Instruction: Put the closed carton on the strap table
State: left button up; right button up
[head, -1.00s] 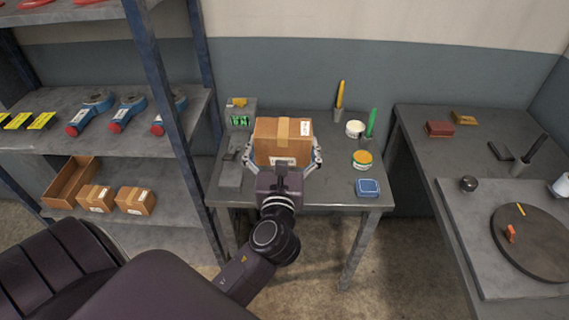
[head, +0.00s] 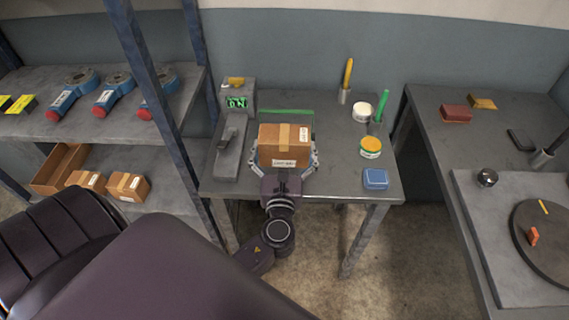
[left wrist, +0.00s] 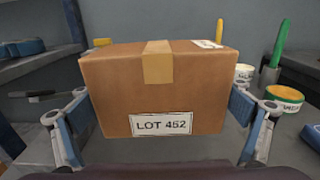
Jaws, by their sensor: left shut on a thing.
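The closed carton (head: 285,145) is brown with a tan tape strip across its top and a white label on the front. In the left wrist view the carton (left wrist: 155,90) fills the middle, and its label reads LOT 452. My left gripper (head: 284,168) is shut on the carton, one finger on each side. The carton is at the middle of the grey table (head: 335,180) by the wall; whether its underside touches the tabletop is hidden. My right gripper is not in view.
A grey device with a green display (head: 237,102) stands left of the carton. Shelves with small cartons (head: 128,186) stand left; another table (head: 435,130) stands right.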

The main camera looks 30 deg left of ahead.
aim_at(285, 160)
pick_arm(q)
notch_tip(285, 160, down, 6)
jog(key=shift+r+b, duration=0.1)
jog(key=shift+b, duration=0.4)
jog(key=shift+f, duration=0.2)
jog(key=o, duration=1.2)
jog(key=shift+c, duration=0.2)
jog(key=shift+s, duration=0.1)
